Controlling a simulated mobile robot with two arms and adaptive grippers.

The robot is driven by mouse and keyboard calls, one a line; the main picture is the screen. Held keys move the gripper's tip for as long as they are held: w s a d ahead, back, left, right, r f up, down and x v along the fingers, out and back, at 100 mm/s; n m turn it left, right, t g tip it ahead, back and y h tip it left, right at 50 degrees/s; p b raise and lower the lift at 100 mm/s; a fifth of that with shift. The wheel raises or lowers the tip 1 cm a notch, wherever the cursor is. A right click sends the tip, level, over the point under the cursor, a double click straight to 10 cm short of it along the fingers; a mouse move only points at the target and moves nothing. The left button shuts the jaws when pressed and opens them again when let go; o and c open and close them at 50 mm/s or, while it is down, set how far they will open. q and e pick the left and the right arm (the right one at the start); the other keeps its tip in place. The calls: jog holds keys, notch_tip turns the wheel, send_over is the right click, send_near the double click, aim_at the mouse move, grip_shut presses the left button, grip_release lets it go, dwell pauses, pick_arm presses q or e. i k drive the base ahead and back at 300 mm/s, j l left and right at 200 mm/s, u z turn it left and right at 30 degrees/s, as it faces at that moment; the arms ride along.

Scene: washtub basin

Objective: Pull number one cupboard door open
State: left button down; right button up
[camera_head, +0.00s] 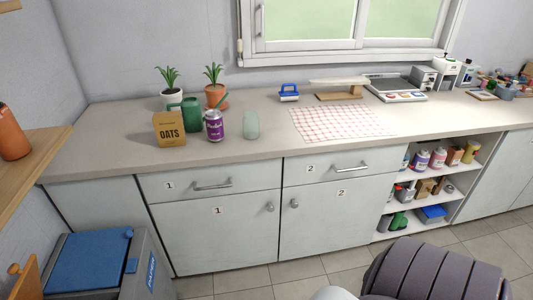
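The number one cupboard door (215,240) is a pale grey panel in the lower left-middle of the head view. It carries a "1" label (217,211) and a round metal knob (270,207) near its upper right edge. The door looks shut, flush with the cabinet front. Above it is the number one drawer (160,187) with a bar handle (212,186), also shut. To its right is the number two door (330,225), shut, with its knob (294,203) at its upper left. Neither of my grippers is in view.
A blue-lidded bin (90,262) stands on the floor to the left. A dark ribbed rounded shape (430,272), which I cannot identify, fills the lower right foreground. Open shelves (395,207) hold goods at right. Oats (170,129) and a purple can (214,126) stand on the counter (110,140).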

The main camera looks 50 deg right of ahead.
aim_at(215, 233)
jog(key=z, duration=1.05)
